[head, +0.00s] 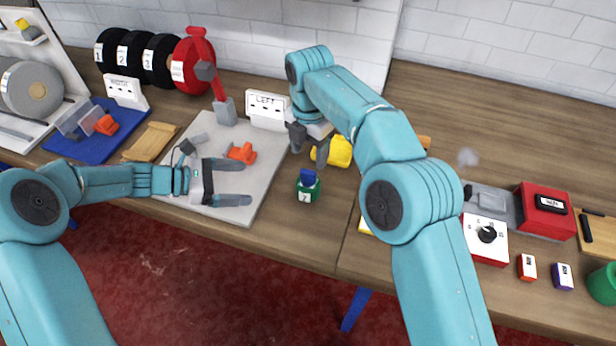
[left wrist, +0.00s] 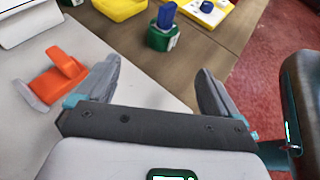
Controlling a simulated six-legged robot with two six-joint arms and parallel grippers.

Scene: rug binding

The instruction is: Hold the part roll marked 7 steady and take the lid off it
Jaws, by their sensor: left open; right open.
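The part roll marked 7 (head: 305,194) is a small green block with a white label, standing on the wooden table right of the grey board. A blue lid (head: 309,177) sits on its top. In the left wrist view the green roll (left wrist: 160,39) and its blue lid (left wrist: 167,14) show at the top, beyond the fingers. My left gripper (head: 240,183) is open and empty over the grey board, left of the roll and apart from it. My right gripper (head: 307,143) is above and behind the roll, fingers pointing down, with nothing seen in it.
A yellow container (head: 340,152) stands behind the roll, near my right gripper. An orange part (head: 242,153) lies on the grey board (head: 262,200), close to my left gripper. A red-and-white machine with a dial (head: 486,238) is on the right. Table in front of the roll is clear.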

